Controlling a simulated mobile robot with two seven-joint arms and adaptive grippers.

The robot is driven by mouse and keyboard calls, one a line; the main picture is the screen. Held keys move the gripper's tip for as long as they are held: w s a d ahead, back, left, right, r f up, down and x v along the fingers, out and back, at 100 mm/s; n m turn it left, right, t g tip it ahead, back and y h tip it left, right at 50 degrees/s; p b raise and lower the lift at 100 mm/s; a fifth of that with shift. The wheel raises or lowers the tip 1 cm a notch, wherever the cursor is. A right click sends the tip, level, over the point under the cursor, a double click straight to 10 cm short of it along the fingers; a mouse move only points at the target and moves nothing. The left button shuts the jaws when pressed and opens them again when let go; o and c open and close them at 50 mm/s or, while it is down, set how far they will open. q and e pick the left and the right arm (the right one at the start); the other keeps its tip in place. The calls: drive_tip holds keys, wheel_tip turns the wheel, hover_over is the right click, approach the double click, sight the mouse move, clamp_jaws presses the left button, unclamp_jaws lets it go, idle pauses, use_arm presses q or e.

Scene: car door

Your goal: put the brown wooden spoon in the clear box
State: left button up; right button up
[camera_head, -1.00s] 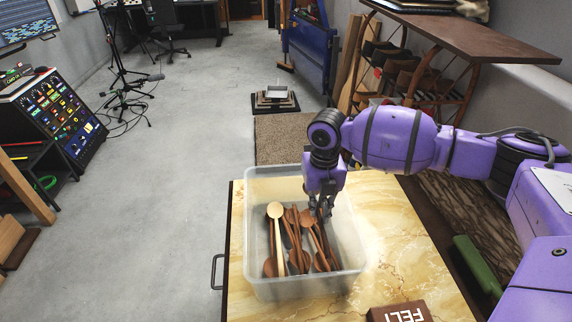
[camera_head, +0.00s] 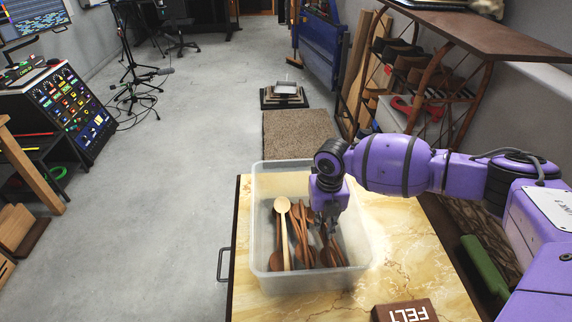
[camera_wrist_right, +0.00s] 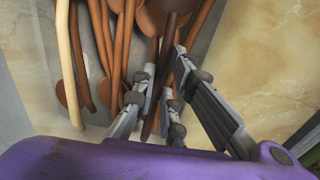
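The clear box (camera_head: 262,250) stands on the yellow marble-look table top. Several brown wooden spoons (camera_head: 300,240) lie in it, together with one pale wooden spoon (camera_head: 283,225) at the left. My right gripper (camera_head: 331,232) points down inside the right part of the box, among the spoons. In the right wrist view, the handle of a dark brown spoon (camera_wrist_right: 173,28) runs between the fingers of the right gripper (camera_wrist_right: 163,62). The fingertips are a little apart, and I cannot tell whether they press on it. My left gripper is not in view.
A brown box marked FELT (camera_head: 405,311) lies at the table's front. The table top (camera_head: 400,255) is bare right of the clear box. A green object (camera_head: 484,265) lies beyond the table's right edge. A shelf rack (camera_head: 440,85) stands behind my right arm.

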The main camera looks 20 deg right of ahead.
sight(323, 226)
drive_tip(key=o, duration=0.5)
drive_tip(key=shift+f, duration=0.1)
drive_tip(key=shift+c, duration=0.2)
wheel_tip(323, 226, up, 12)
drive_tip(key=shift+r+p, duration=0.2)
drive_tip(key=shift+p, duration=0.1)
drive_tip(key=shift+s, duration=0.1)
